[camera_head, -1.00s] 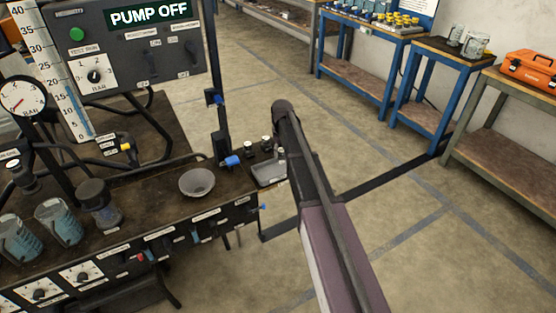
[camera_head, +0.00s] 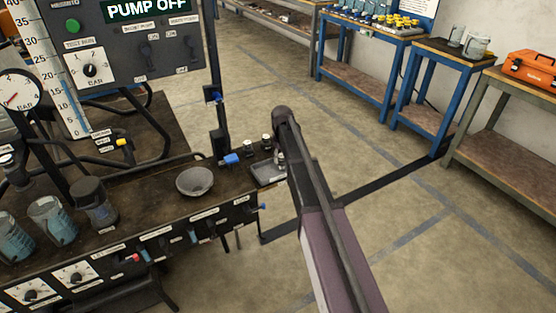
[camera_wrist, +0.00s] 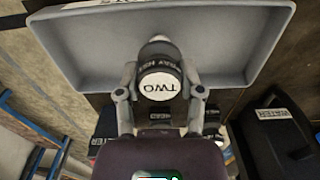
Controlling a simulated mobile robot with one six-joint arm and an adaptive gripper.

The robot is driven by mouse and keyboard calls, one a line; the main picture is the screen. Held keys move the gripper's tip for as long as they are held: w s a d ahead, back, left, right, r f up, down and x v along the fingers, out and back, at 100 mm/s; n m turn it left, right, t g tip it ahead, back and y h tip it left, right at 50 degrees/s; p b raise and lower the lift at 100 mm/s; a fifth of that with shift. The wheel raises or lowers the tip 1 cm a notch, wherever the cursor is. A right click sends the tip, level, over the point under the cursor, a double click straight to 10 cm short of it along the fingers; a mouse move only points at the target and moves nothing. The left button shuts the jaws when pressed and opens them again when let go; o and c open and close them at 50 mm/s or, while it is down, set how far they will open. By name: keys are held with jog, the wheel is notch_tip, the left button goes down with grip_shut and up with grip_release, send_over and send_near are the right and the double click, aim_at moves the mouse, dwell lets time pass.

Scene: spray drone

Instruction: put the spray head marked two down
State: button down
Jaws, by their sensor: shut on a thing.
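The spray head marked TWO (camera_wrist: 160,85) has a white round top and a dark lettered collar. My gripper (camera_wrist: 160,76) is shut on it, with one finger on each side. In the wrist view the head shows over the grey tray (camera_wrist: 85,45). I cannot tell whether it touches the tray floor. In the head view the tray (camera_head: 262,180) sits at the right end of the dark bench, and my gripper (camera_head: 281,160) is at its right side. The held head is small and partly hidden there.
Two small white-topped pieces (camera_head: 249,148) stand just behind the tray. A grey bowl (camera_head: 194,182) is left of it, and a blue piece (camera_head: 231,159) is close by. A black box labelled WATER (camera_wrist: 275,140) shows at right in the wrist view.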

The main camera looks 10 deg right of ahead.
jog(key=shift+f, duration=0.15)
jog(key=shift+c, duration=1.1)
grip_release()
jog(key=shift+r, duration=0.2)
notch_tip(320, 180, up, 12)
jog(key=p, duration=1.2)
